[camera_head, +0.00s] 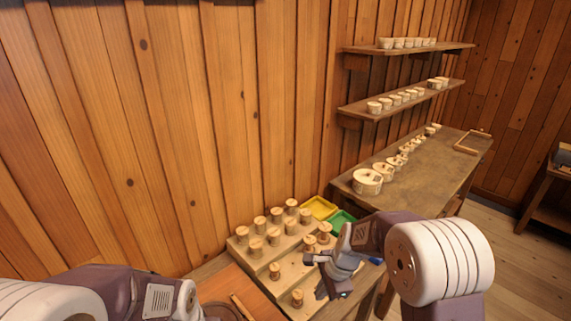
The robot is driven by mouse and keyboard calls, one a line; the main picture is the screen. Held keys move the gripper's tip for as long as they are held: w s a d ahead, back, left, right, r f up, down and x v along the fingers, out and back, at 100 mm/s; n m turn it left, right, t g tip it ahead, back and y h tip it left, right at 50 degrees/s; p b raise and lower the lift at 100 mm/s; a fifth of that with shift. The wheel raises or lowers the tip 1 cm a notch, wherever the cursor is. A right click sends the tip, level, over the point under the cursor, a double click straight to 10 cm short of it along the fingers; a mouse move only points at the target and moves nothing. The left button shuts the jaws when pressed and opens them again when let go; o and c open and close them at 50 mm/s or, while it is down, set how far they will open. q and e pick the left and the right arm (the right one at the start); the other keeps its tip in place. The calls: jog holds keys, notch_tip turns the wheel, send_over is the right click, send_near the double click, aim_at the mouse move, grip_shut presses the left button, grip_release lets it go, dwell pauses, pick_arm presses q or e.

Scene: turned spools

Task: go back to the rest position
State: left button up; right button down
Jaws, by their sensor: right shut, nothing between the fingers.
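My right gripper (331,281) is shut and empty, pointing down over the right part of the stepped wooden spool rack (265,262). Its arm comes in from the right. Several turned wooden spools stand upright on the rack, among them a front spool (297,298) and a middle spool (275,271). Two more spools (324,232) stand just behind the gripper, partly near its wrist. My left arm (150,295) shows at the bottom left; its gripper is not visible.
A yellow tray (319,207) and a green tray (342,220) lie behind the rack. A side bench (440,165) with several white tubs (367,181) stands at the right. Two wall shelves (405,98) hold more tubs. An orange board (228,289) lies left of the rack.

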jog(key=s+d+n+h, duration=0.1)
jog(key=s+d+n, duration=0.3)
jog(key=s+n, duration=0.3)
jog(key=s+d+f+n+h+b, duration=0.1)
jog(key=s+d+n, duration=0.3)
jog(key=s+n, duration=0.4)
jog(key=shift+s, duration=0.3)
